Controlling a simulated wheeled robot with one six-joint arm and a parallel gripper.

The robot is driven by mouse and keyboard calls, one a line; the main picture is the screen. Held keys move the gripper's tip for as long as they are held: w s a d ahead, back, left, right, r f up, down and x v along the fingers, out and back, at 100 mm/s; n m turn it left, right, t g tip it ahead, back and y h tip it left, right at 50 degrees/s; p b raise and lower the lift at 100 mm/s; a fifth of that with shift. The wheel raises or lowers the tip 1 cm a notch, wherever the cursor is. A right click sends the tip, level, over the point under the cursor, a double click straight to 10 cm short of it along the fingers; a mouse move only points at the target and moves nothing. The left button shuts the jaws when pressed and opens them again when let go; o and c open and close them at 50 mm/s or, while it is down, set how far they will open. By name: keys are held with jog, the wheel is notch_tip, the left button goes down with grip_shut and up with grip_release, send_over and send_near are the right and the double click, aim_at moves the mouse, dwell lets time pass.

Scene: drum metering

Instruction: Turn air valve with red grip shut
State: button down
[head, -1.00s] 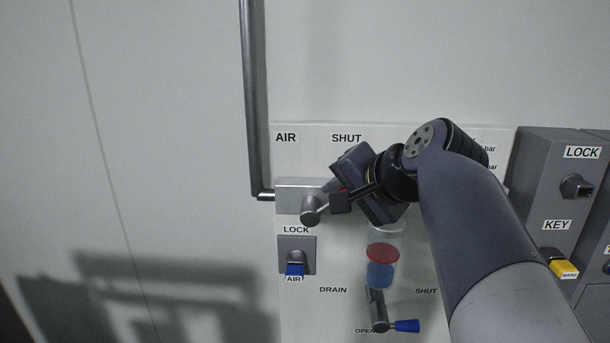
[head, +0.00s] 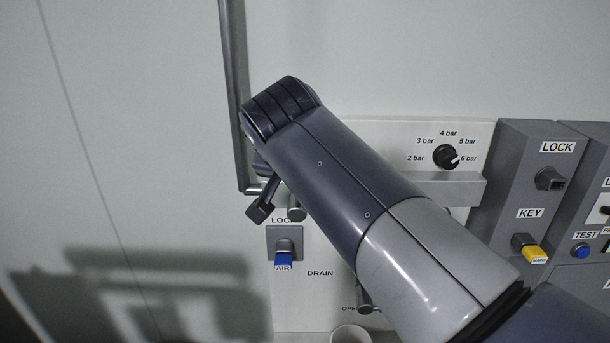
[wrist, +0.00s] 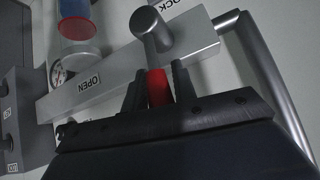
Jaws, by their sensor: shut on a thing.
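The air valve's red grip (wrist: 158,88) shows in the wrist view, between the two dark fingers of my gripper (wrist: 157,88). My gripper is shut on it. The grip points from the round metal hub (wrist: 152,32) toward my gripper, roughly across the grey bar (wrist: 120,78). In the head view part of the hub (head: 297,213) shows below my arm.
An air lock with a blue tag (head: 284,258) sits below the valve. A pressure knob (head: 446,156) and grey lock boxes (head: 545,180) are to the right. A vertical pipe (head: 235,100) runs close on the left. A pale cup (head: 350,335) shows at the bottom.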

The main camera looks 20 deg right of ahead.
jog(key=shift+a+h, duration=0.3)
jog(key=shift+h, duration=0.1)
jog(key=shift+f, duration=0.1)
jog(key=c, duration=1.4)
grip_release()
jog(key=shift+c, duration=0.2)
jog(key=shift+a, duration=0.1)
jog(key=b+v, duration=0.1)
jog(key=v, duration=0.9)
jog(key=shift+a+r+b, duration=0.2)
jog(key=shift+r+b, duration=0.15)
jog(key=p+x, duration=0.1)
jog(key=x, duration=0.9)
jog(key=shift+w+d+f+p, duration=0.1)
jog(key=shift+d+f+p, duration=0.2)
jog(key=shift+p, duration=0.1)
